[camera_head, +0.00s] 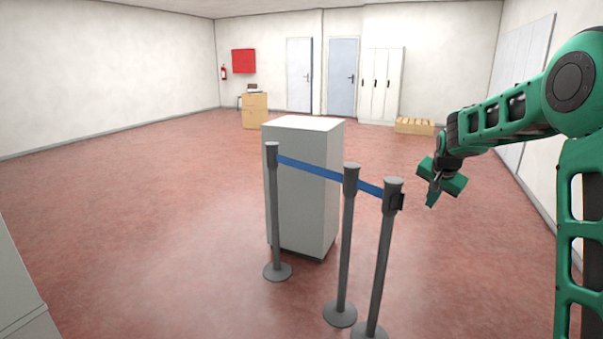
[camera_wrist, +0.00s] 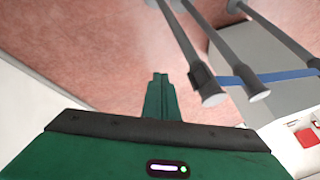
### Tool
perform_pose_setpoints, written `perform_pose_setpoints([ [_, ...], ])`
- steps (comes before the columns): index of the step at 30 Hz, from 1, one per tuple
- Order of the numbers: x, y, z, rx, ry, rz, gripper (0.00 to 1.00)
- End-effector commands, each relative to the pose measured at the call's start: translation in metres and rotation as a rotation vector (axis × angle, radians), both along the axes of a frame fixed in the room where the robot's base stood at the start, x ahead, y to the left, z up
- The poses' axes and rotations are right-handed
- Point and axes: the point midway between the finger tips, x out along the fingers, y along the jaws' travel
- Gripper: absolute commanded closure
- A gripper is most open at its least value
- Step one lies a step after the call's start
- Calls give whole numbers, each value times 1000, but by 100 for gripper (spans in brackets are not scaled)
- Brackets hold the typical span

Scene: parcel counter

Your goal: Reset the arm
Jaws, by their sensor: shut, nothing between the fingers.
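My gripper (camera_head: 432,199) hangs at the end of my green arm on the right of the head view, with its fingers pointing down. It is in the air, just right of the nearest barrier post (camera_head: 384,250). In the wrist view my gripper (camera_wrist: 158,76) shows its green fingers together, with nothing between them and bare red floor beyond. My arm is bent, its forearm reaching left from the large elbow joint at the right edge.
Several grey posts with a blue belt (camera_head: 310,168) stand before a white cabinet (camera_head: 318,190). Cardboard boxes (camera_head: 255,110) stand at the back, and a crate (camera_head: 414,126) sits by the lockers (camera_head: 380,85). The red floor (camera_head: 150,210) on the left is clear.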

Motion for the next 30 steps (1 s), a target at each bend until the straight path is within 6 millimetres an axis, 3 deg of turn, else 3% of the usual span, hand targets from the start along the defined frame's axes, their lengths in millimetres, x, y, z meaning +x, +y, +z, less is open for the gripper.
perform_pose_setpoints([
  [1,-29,-7,9,-18,29,8,100],
  [11,-214,-30,24,-65,249,90,100],
  [21,-405,-13,5,0,441,205,100],
  [27,-487,8,-16,61,512,280,100],
  [30,-508,16,-23,81,529,303,100],
])
